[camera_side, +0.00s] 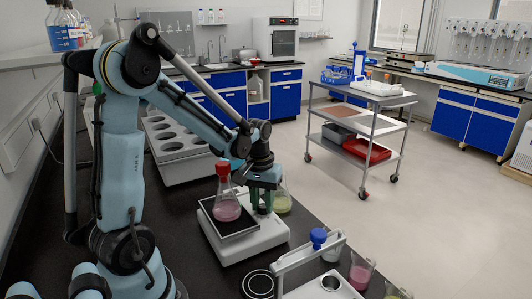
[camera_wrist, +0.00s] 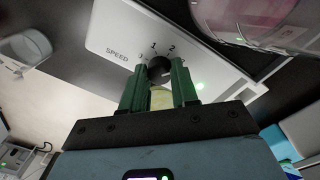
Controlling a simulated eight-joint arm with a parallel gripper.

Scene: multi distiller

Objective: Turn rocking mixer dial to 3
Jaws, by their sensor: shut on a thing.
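The rocking mixer (camera_side: 250,245) is a white box with a dark platform, standing on the black bench. A flask (camera_side: 227,205) with pink liquid and a red cap stands on its platform. In the wrist view the mixer's white front panel (camera_wrist: 125,28) shows "SPEED" and numbers around a black dial (camera_wrist: 159,68); 1 and 2 are readable. My gripper (camera_wrist: 159,75) has its green fingers on either side of the dial, shut on it. The dial's pointer is too small to tell. In the side view my gripper (camera_side: 263,207) is at the mixer and hides the dial.
A flask with yellow-green liquid (camera_side: 283,200) stands behind my gripper. A white rack (camera_side: 315,270) with a blue-capped item and beakers stands at the front right. A grey block with round wells (camera_side: 175,145) lies behind the mixer.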

